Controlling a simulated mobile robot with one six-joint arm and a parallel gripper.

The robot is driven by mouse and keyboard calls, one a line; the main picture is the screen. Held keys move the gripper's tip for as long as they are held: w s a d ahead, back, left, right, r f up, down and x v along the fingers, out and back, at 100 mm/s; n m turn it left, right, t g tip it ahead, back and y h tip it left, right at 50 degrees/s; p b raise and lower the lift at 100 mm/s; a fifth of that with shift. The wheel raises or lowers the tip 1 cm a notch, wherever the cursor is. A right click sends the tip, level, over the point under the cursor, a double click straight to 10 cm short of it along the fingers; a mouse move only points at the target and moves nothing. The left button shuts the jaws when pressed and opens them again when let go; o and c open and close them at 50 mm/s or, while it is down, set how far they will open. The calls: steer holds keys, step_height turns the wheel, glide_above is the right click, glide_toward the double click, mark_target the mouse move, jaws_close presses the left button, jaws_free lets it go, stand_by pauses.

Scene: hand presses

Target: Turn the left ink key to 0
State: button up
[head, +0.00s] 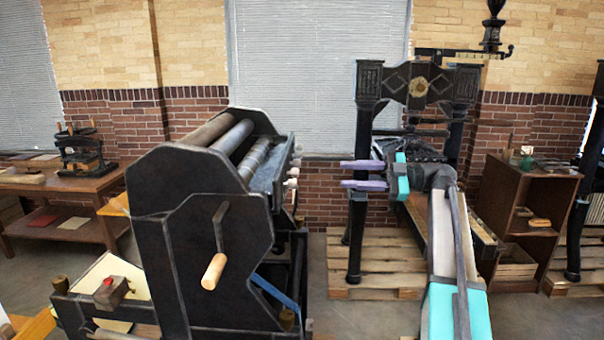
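The ink keys (293,171) are small pale knobs in a row along the right edge of the black hand press (165,205). They are small here, and I cannot tell their settings, any numbers, or which one is the left key. My gripper (345,175) is to the right of the knobs, at about their height in the picture. Its two purple fingers point left toward them, spread apart with nothing between. A clear gap shows between the fingertips and the knobs.
The press has metal rollers (232,136) on top and a wooden crank handle (213,270) on its near side. A tall black iron press (367,90) on a pallet (375,284) stands behind my arm. A wooden cabinet (527,205) is at right, a workbench (85,184) at left.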

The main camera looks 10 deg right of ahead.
mark_target(293, 173)
steer(key=shift+a, duration=0.1)
steer(key=p+x, duration=0.5)
steer(key=x, duration=0.8)
steer(key=shift+w+a, duration=0.2)
steer(key=shift+a, duration=0.1)
jaws_close()
